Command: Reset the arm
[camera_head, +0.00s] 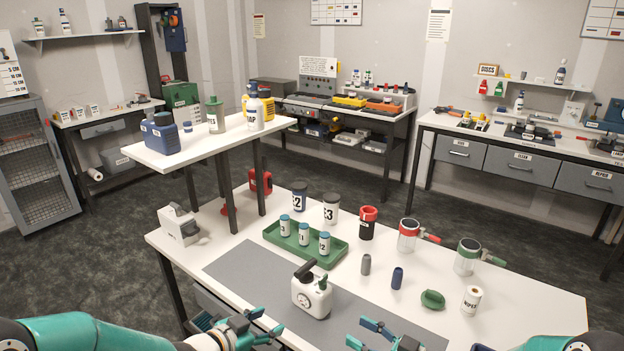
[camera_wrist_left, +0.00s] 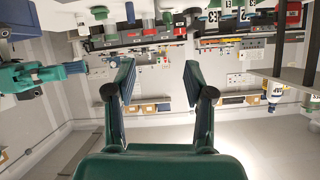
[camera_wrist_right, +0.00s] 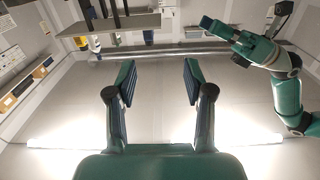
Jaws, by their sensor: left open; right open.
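My left gripper (camera_head: 247,327) is low in the head view, over the front-left edge of the white bench. It is open and empty; its two fingers (camera_wrist_left: 160,88) stand wide apart in the left wrist view. My right gripper (camera_head: 376,337) is at the bottom of the head view, right of the left one, over the front edge of the bench. It is open, and its fingers (camera_wrist_right: 150,82) have nothing between them in the right wrist view. The teal arms come in from the bottom corners of the head view.
A white canister (camera_head: 312,292) stands on the grey mat (camera_head: 240,265) near both grippers. A green tray (camera_head: 272,235) holds labelled jars. A green object (camera_head: 432,299), a wipes roll (camera_head: 471,300) and red (camera_head: 408,235) and green (camera_head: 467,257) handled vessels stand at right. A raised shelf (camera_head: 190,152) stands at left.

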